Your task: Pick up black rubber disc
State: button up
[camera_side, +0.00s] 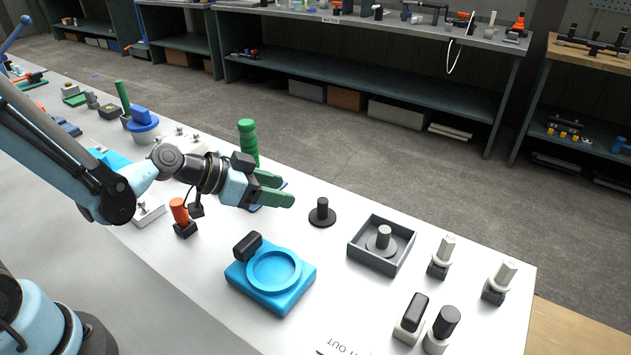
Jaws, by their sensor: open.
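A black disc (322,217) with an upright black stem on top lies flat on the white bench, right of centre; it looks like the black rubber disc. My gripper (285,190) has green fingers pointing right toward it. The fingers are apart with no object visible between them. The fingertips are to the left of the disc and clear of it, above the bench. The exact height of the gripper is hard to tell from this one view.
A blue base with a round recess (273,270) sits in front. A grey square tray (352,256) holding a grey disc stands right of the black disc. A green ribbed post (248,138) is behind my gripper. Several black and grey knobbed pieces stand at the right end.

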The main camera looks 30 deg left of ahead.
aim_at(321, 201)
jog(key=shift+w+d+f+m+t+h, duration=0.15)
jog(key=shift+w+d+f+m+h, duration=0.1)
jog(key=shift+f, duration=0.15)
jog(key=shift+w+d+f+m+t+h, duration=0.15)
jog(key=shift+w+f, duration=0.1)
jog(key=shift+f, duration=0.1)
jog(key=shift+x, duration=5.75)
grip_shut()
